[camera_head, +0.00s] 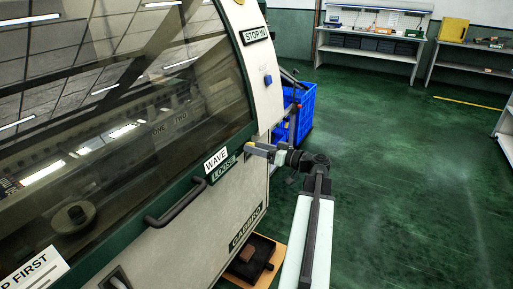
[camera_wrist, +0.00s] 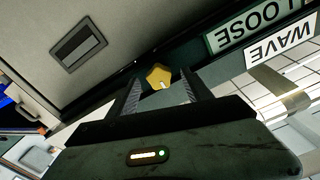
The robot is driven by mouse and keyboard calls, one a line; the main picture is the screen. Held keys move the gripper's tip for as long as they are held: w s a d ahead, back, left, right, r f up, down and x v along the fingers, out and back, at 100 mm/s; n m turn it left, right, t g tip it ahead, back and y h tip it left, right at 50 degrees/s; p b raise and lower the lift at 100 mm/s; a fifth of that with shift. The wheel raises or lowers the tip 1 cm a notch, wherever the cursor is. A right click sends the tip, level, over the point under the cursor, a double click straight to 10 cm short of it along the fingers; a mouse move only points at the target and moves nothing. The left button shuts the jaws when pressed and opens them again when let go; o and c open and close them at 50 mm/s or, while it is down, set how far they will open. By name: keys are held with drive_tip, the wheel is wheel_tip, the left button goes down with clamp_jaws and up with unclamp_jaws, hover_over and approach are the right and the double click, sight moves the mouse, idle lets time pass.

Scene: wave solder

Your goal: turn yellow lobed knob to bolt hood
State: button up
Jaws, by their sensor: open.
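The yellow lobed knob (camera_wrist: 159,77) sits at the edge of the hood, beside the green LOOSE label (camera_wrist: 238,30) and the white WAVE label (camera_wrist: 282,44). My gripper (camera_wrist: 163,74) is open, one finger on each side of the knob in the wrist view. I cannot tell whether either finger touches it. In the head view my gripper (camera_head: 257,149) reaches the hood's right edge from the right, and a small yellow part of the knob (camera_head: 249,145) shows at its tip. The hood (camera_head: 110,110) has a large dark window and appears closed.
A dark bar handle (camera_head: 178,205) stands out from the hood's lower edge. A blue crate (camera_head: 305,108) is behind the machine. A black tray (camera_head: 250,262) sits low beside it.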

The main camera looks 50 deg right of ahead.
drive_tip(key=shift+w, duration=0.2)
clamp_jaws()
drive_tip(key=shift+m, duration=0.3)
drive_tip(key=shift+d+f+m, duration=0.1)
drive_tip(key=shift+f+m, duration=0.05)
drive_tip(key=shift+m, duration=3.6)
drive_tip(key=shift+f+m, duration=0.1)
drive_tip(key=shift+m, duration=3.65)
